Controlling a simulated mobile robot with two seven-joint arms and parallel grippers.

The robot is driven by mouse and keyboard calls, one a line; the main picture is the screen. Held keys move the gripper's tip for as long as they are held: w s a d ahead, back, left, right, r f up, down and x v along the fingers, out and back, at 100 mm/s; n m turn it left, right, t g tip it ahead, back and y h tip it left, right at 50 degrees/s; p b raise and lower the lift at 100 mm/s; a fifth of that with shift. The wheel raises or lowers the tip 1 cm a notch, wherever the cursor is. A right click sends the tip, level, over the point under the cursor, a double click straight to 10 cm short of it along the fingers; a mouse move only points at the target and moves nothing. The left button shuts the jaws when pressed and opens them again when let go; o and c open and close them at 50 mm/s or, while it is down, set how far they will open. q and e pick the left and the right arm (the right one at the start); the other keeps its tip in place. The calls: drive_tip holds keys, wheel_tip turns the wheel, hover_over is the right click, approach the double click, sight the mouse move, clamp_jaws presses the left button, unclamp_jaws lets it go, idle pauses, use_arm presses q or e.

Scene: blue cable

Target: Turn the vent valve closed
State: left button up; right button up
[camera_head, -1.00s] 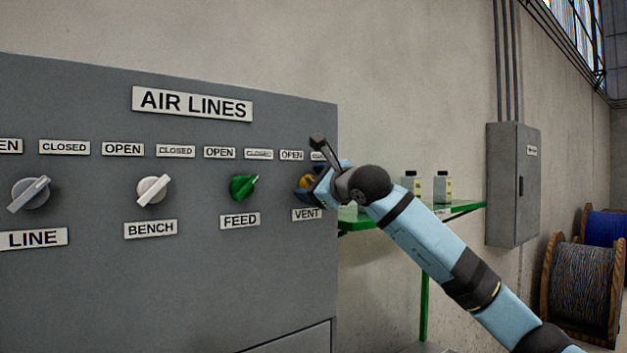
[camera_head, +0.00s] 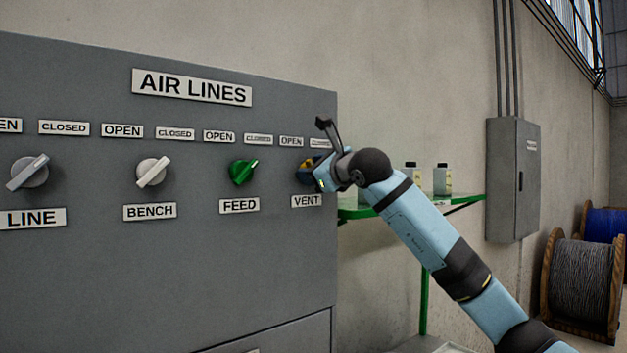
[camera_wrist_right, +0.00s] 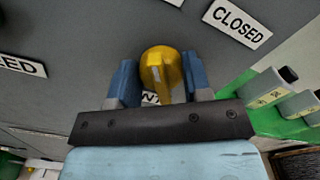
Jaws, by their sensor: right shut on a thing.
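The vent valve is a yellow knob (camera_head: 306,163) at the right end of the row on the grey panel, above the VENT label (camera_head: 307,201). My right gripper (camera_head: 312,171) is at this knob and largely hides it in the head view. In the right wrist view the yellow knob (camera_wrist_right: 163,72) sits between the two blue fingers of my right gripper (camera_wrist_right: 160,85), which is shut on it. A CLOSED label (camera_wrist_right: 237,22) shows tilted at the upper right there. The knob's exact angle is hard to tell. My left gripper is not in view.
The green FEED knob (camera_head: 243,172), the pale BENCH knob (camera_head: 153,172) and the LINE knob (camera_head: 28,173) are to the left on the panel (camera_head: 200,270). A green shelf (camera_head: 465,201) with small bottles (camera_head: 443,180) stands close to the right of the panel.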

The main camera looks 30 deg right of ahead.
drive_tip(key=m+b, duration=0.2)
drive_tip(key=b, duration=0.1)
drive_tip(key=shift+f+m, duration=0.2)
drive_tip(key=shift+m, duration=0.1)
drive_tip(key=m+b, duration=0.2)
drive_tip(key=m, duration=0.1)
drive_tip(key=shift+d+r+m+b, duration=0.15)
drive_tip(key=shift+m+b, duration=0.15)
drive_tip(key=m+b, duration=0.2)
drive_tip(key=m, duration=0.3)
drive_tip(key=shift+d+b, duration=0.15)
drive_tip(key=shift+b, duration=0.15)
drive_tip(key=m+b, duration=0.1)
drive_tip(key=m, duration=0.2)
drive_tip(key=shift+r, duration=0.1)
drive_tip(key=shift+d+m, duration=0.1)
drive_tip(key=shift+m, duration=0.9)
drive_tip(key=o, duration=0.9)
